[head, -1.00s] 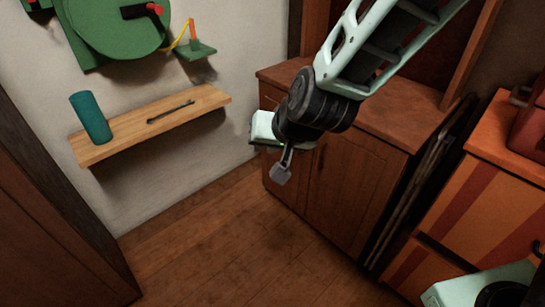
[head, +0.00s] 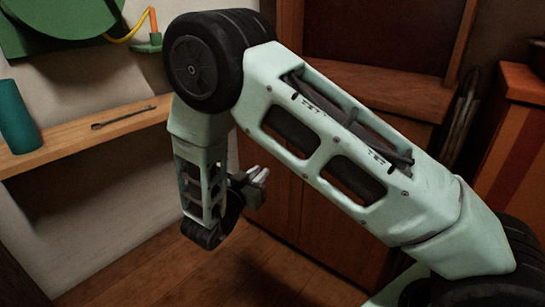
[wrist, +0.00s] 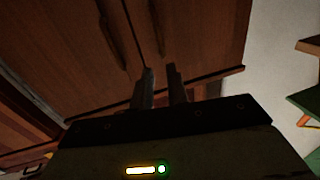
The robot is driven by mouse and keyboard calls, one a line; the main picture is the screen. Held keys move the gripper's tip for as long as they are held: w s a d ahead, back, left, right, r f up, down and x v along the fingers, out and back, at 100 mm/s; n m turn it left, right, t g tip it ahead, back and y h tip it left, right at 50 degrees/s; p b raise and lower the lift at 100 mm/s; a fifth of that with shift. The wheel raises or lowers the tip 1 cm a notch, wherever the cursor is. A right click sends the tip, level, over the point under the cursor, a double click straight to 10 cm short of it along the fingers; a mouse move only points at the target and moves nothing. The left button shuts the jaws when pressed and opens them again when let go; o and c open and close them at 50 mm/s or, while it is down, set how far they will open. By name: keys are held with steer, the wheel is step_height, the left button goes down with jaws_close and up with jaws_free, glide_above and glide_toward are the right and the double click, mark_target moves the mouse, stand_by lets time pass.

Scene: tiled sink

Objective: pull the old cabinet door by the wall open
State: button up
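The old brown wooden cabinet (head: 400,92) stands against the wall, with two doors side by side. Its door by the wall (head: 283,205) is partly hidden behind my arm in the head view. In the wrist view this door (wrist: 195,40) fills the upper middle and looks shut. Two dark upright handles (wrist: 108,35) show near the seam between the doors. My gripper (head: 258,176) is in front of the cabinet, pointing toward the doors. In the wrist view its two fingers (wrist: 162,88) are apart with an empty gap, below the handles and not around them.
A wooden wall shelf (head: 75,143) holds a teal cylinder (head: 17,118) and a dark tool (head: 124,117), left of my arm. An orange striped cabinet (head: 520,125) stands at the right. The wooden floor (head: 215,275) in front is clear.

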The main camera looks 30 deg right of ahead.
steer(key=shift+b+x, duration=3.15)
steer(key=shift+x, duration=5.5)
steer(key=shift+r, duration=0.1)
steer(key=shift+c, duration=0.4)
jaws_close()
